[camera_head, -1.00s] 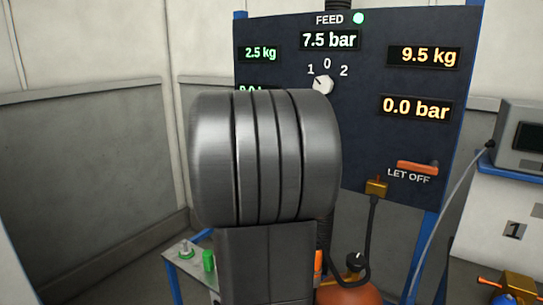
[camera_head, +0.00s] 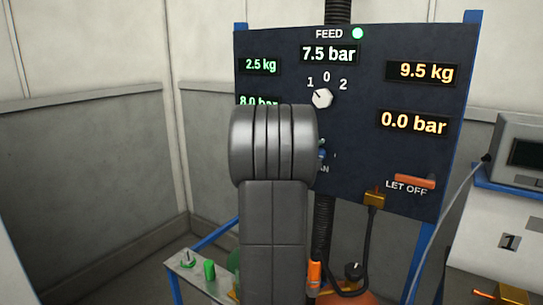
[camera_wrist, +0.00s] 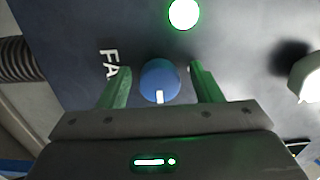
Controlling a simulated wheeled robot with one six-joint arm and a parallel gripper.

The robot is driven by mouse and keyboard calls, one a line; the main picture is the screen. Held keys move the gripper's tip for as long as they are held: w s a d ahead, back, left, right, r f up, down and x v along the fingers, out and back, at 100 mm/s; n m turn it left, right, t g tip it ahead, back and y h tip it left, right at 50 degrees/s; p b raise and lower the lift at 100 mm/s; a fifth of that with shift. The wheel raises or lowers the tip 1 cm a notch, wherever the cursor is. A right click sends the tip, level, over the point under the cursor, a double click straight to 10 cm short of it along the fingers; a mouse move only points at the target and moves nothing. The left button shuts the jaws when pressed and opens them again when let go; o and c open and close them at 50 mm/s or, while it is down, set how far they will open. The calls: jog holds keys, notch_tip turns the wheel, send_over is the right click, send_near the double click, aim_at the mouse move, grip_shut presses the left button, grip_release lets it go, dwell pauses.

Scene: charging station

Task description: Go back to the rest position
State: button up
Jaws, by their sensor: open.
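My gripper (camera_wrist: 160,88) shows in the wrist view with its two green fingers apart. A blue knob (camera_wrist: 160,80) on the dark panel appears between the fingers, with no visible contact; its distance from them is hard to judge. In the head view my arm stands in front of the panel (camera_head: 360,155) and hides my gripper. The blue knob (camera_head: 322,155) partly shows there beside the arm.
The panel carries a white selector (camera_head: 322,98), an orange LET OFF handle (camera_head: 415,181) and lit displays reading 7.5 bar, 9.5 kg and 0.0 bar. A small shelf (camera_head: 190,272) with green parts stands low left. A grey device (camera_head: 522,150) is at right.

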jog(key=shift+r+n+p, duration=0.1)
jog(key=shift+n+p, duration=0.7)
jog(key=shift+n, duration=0.3)
jog(key=n+p, duration=1.1)
jog(key=p, duration=0.1)
jog(key=shift+d+p, duration=0.1)
jog(key=shift+p, duration=0.2)
jog(key=shift+f+n+p, duration=0.25)
jog(key=shift+n+p, duration=0.25)
jog(key=shift+p, duration=0.05)
jog(key=shift+f, duration=0.1)
jog(key=shift+s, duration=0.2)
